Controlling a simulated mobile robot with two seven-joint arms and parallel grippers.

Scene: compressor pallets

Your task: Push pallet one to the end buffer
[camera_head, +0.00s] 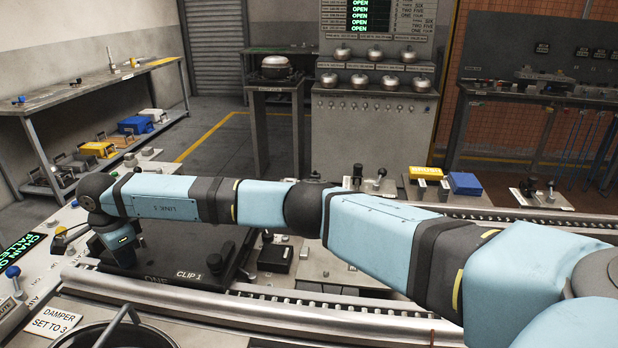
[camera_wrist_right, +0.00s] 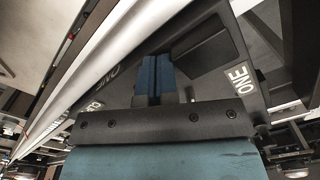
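Pallet one (camera_head: 205,262) is a dark flat plate marked ONE and CLIP 1, on the roller conveyor at the lower left of the head view. It also shows in the right wrist view (camera_wrist_right: 215,85), with ONE on its edge. My right arm reaches across from the right, and its hand is over the pallet's left part. My right gripper (camera_wrist_right: 157,78) has its two blue fingers together, with nothing visible between them. The fingertips are at or very near the pallet; I cannot tell whether they touch. My left gripper is not in view.
The metal conveyor rail (camera_head: 330,315) runs along the pallet's near side. A DAMPER SET TO 3 sign (camera_head: 52,320) and a dark round vessel with a handle (camera_head: 115,335) are at the near left. A black block (camera_head: 275,256) stands right of the pallet. My arm hides part of the conveyor.

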